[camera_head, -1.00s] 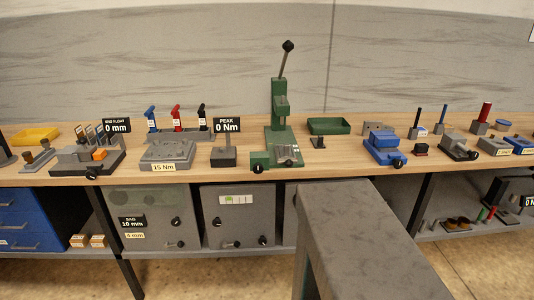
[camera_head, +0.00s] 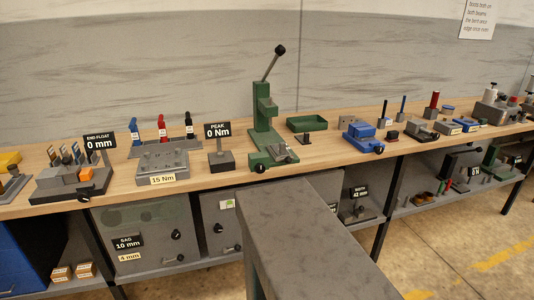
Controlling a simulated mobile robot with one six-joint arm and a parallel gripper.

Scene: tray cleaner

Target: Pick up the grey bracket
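I cannot tell for certain which thing is the grey bracket. Another grey block (camera_head: 348,122) lies behind the blue vise-like fixture (camera_head: 362,137), right of the press. My gripper is not in view. A large grey part of my own body fills the lower middle and hides some of the lower shelf.
The wooden bench (camera_head: 125,180) is crowded. A torque block (camera_head: 163,166), a "PEAK 0 Nm" display (camera_head: 217,131), an "END FLOAT" fixture (camera_head: 72,182) and a green tray (camera_head: 307,124) stand on it. Grey boxes (camera_head: 140,235) are below. Small bare patches of bench lie between fixtures.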

